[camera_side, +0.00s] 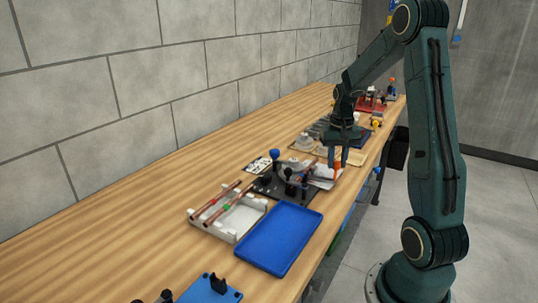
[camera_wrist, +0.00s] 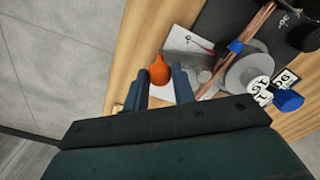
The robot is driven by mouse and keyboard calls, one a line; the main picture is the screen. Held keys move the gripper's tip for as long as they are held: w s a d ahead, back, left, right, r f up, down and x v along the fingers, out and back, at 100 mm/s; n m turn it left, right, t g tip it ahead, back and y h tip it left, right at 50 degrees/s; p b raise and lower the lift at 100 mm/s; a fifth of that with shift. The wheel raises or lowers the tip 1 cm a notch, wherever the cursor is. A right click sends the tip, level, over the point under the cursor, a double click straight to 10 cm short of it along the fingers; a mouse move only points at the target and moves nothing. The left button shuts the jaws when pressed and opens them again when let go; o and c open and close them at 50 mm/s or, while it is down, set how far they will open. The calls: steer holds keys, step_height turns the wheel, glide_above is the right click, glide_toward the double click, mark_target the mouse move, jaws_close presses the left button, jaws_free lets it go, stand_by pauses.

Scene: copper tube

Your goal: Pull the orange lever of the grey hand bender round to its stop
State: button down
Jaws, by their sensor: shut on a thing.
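The orange lever (camera_side: 337,168) of the hand bender shows as a small orange grip near the bench's front edge. In the wrist view its rounded orange end (camera_wrist: 160,70) sits between my two fingers. My gripper (camera_side: 337,157) points down and is shut on the lever; it also shows at the wrist view's middle (camera_wrist: 161,80). The grey bender's round former (camera_wrist: 248,72) lies right of the fingers in the wrist view. A copper tube (camera_wrist: 258,28) with a blue clip (camera_wrist: 235,46) runs beside it. Much of the lever's arm is hard to make out.
A dark base plate (camera_side: 268,186) carries the bender, with a blue knob (camera_side: 275,154) behind. Nearer are a white rack (camera_side: 234,235) holding copper tubes and an empty blue tray (camera_side: 280,238). Further fixtures stand beyond my gripper. The bench's left side by the wall is clear.

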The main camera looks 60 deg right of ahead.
steer(key=shift+w+d+n, duration=0.2)
steer(key=shift+d+n, duration=0.25)
steer(key=shift+d, duration=0.05)
steer(key=shift+w+d+n, duration=0.2)
steer(key=shift+d+n, duration=0.25)
steer(key=shift+d, duration=0.05)
steer(key=w+d+n, duration=0.5)
steer(key=n, duration=0.1)
steer(key=shift+w+d+n, duration=0.35)
steer(key=shift+d+n, duration=0.05)
steer(key=w+n, duration=0.2)
steer(key=w+d+n, duration=0.1)
steer(key=w+n, duration=0.1)
steer(key=w, duration=0.1)
steer(key=w+n, duration=0.2)
steer(key=n, duration=0.1)
steer(key=shift+w+d, duration=0.25)
steer(key=shift+w, duration=0.15)
steer(key=shift+w+a+n, duration=0.25)
steer(key=shift+w+n, duration=0.85)
steer(key=shift+w, duration=0.05)
steer(key=shift+r, duration=0.1)
steer(key=c, duration=1.1)
jaws_free()
steer(key=shift+c, duration=0.2)
